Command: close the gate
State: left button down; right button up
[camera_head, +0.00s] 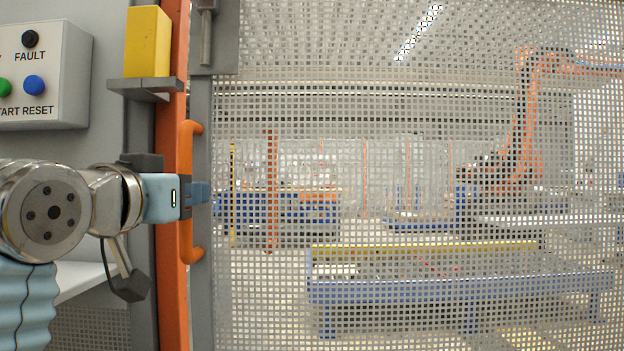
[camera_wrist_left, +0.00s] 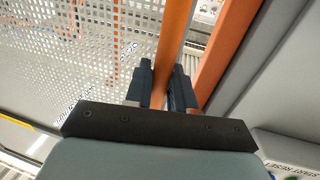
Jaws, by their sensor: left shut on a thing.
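The gate (camera_head: 400,120) is a grey-framed mesh panel that fills most of the head view. An orange handle (camera_head: 186,150) is fixed upright at its left edge, beside an orange post (camera_head: 172,320). My left gripper (camera_head: 197,193) is shut on the handle at about its middle. In the left wrist view the two dark fingers (camera_wrist_left: 161,85) stand on either side of the orange handle (camera_wrist_left: 172,50), with the mesh (camera_wrist_left: 75,50) to the left. My right gripper is in neither view.
A grey control box (camera_head: 45,75) with buttons hangs on the wall at the upper left. A yellow block (camera_head: 147,42) sits on a bracket on the post above the handle. Behind the mesh are a blue bench (camera_head: 400,290) and an orange robot arm (camera_head: 522,120).

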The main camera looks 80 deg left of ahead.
pick_arm(q)
jog(key=shift+s+a+r+p, duration=0.15)
jog(key=shift+s+p, duration=0.2)
jog(key=shift+s, duration=1)
jog(key=shift+s+a+f+p, duration=0.1)
jog(key=shift+s+p, duration=0.25)
jog(key=shift+s, duration=1)
jog(key=shift+r, duration=0.1)
jog(key=c, duration=1.1)
grip_release()
jog(key=shift+s, duration=0.1)
jog(key=v, duration=1.3)
jog(key=shift+d+p, duration=0.4)
jog(key=shift+p, duration=0.05)
